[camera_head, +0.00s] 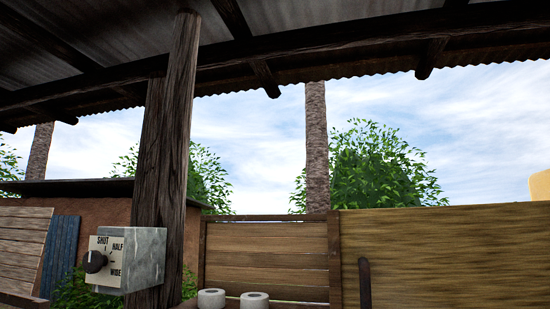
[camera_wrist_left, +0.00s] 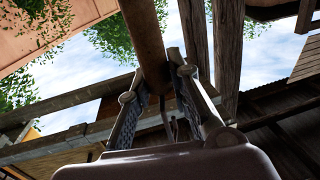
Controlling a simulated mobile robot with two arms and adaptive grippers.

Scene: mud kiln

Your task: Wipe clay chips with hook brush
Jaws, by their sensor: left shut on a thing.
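In the left wrist view my left gripper (camera_wrist_left: 158,66) is shut on a thick brown wooden rod (camera_wrist_left: 143,30), which looks like the handle of the hook brush. The rod runs up from between the fingers to the top edge of the picture. The brush's head does not show, so I cannot tell where its bristles are. No gripper shows in the head view, and my right gripper is in neither view. No clay chips show in either view.
The head view looks up at a roof on a wooden post (camera_head: 167,150). A grey dial box (camera_head: 145,258) marked SHUT, HALF, WIDE is on the post. Two white rolls (camera_head: 254,300) stand before a slatted wooden back (camera_head: 266,252). A dark upright bar (camera_head: 365,284) fronts a yellowish board (camera_head: 450,255).

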